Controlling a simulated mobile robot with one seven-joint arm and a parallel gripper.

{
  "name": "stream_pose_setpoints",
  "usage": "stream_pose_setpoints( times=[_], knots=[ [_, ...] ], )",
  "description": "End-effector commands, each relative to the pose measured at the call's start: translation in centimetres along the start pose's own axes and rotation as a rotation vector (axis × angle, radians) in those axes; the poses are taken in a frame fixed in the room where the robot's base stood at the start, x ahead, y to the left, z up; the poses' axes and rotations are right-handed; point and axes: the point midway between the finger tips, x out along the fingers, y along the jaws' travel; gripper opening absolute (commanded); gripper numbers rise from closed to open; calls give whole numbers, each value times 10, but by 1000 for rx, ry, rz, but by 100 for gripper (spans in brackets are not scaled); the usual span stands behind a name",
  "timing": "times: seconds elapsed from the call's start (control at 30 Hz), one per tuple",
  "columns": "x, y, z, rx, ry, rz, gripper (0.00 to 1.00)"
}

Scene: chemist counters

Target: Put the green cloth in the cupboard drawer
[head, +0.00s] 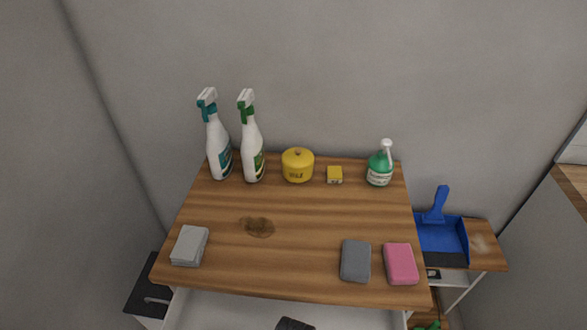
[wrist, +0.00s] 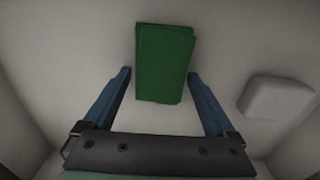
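The green cloth (wrist: 165,62), a folded rectangle, lies on a pale surface with pale walls around it in the wrist view, which looks like the inside of a drawer. My gripper (wrist: 160,74) is open, with its two blue fingers apart on either side of the cloth's near part. The fingers do not appear closed on it, and I cannot tell whether the cloth touches the surface below. In the head view a white open drawer (head: 240,314) shows below the counter's front edge. The cloth is not visible inside it there.
A white rounded block (wrist: 278,97) lies right of the cloth. The wooden counter (head: 290,215) holds spray bottles (head: 252,155), a yellow pot (head: 298,166), a green bottle (head: 380,168), a grey sponge (head: 355,261) and a pink sponge (head: 401,264). A blue dustpan (head: 440,235) is at right.

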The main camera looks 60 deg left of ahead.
Motion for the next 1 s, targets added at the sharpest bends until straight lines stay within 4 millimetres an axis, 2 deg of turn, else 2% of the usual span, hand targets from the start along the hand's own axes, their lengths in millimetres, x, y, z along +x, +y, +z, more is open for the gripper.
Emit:
stream_pose_setpoints(
  times=[0.27,0.37,0.47,0.8,1.0],
  knots=[
    [-1,0,0,0,-1,0,100],
    [-7,0,0,0,0,0,100],
    [-21,0,-1,0,2,1,100],
    [-92,0,-1,0,3,1,100],
    [-116,0,-1,-1,0,0,100]
  ],
)
